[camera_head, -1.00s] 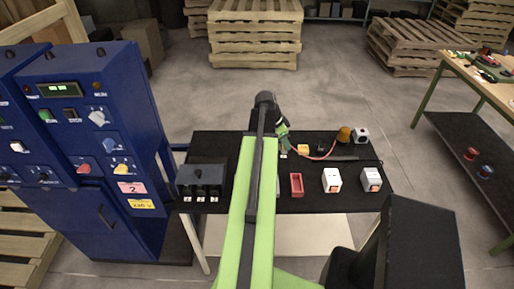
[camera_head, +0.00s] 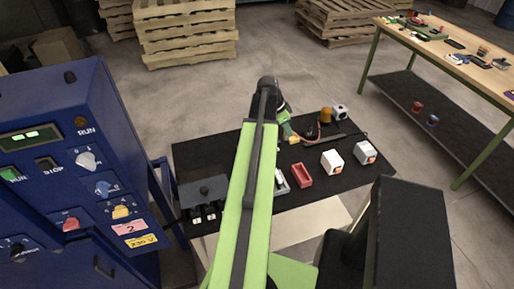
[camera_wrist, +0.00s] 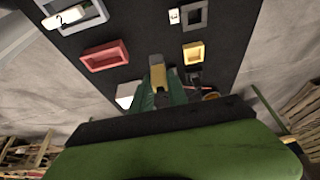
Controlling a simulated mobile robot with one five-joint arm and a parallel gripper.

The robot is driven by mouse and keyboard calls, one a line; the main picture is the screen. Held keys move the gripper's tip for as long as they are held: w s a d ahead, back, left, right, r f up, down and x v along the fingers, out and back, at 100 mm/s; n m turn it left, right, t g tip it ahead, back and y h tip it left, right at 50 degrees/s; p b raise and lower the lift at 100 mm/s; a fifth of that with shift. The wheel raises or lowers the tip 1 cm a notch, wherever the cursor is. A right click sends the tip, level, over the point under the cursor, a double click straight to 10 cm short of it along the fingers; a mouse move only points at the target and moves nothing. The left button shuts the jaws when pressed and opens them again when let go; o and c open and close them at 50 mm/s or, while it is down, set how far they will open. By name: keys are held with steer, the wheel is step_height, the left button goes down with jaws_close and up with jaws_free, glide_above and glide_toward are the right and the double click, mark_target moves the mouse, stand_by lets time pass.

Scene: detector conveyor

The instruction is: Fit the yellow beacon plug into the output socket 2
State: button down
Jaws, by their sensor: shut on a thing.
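My gripper (camera_wrist: 160,88) is shut on the yellow beacon plug (camera_wrist: 157,74), which sits between its green fingers in the wrist view. In the head view my gripper (camera_head: 285,125) is over the far part of the black table. The dark output socket block (camera_head: 204,190) is at the table's left end, well apart from the gripper. Two of its white number labels show at its front; I cannot read them clearly. My arm may hide part of the block.
A red tray (camera_head: 302,175) and two white boxes (camera_head: 331,161) stand on the black table (camera_head: 225,150). The wrist view also shows a yellow frame (camera_wrist: 193,55) and a grey tray (camera_wrist: 75,16). A blue cabinet (camera_head: 80,130) stands left; a workbench (camera_head: 465,60) is at right.

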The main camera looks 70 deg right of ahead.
steer(key=shift+w+d, duration=0.1)
steer(key=shift+w, duration=0.05)
steer(key=w+f+b, duration=0.3)
steer(key=w, duration=0.1)
steer(key=w+f+b, duration=0.4)
steer(key=w+d+f+b, duration=0.1)
steer(key=w+f+b, duration=0.3)
steer(key=shift+w, duration=0.2)
steer(key=shift+r, duration=0.15)
steer(key=c, duration=1.3)
jaws_free()
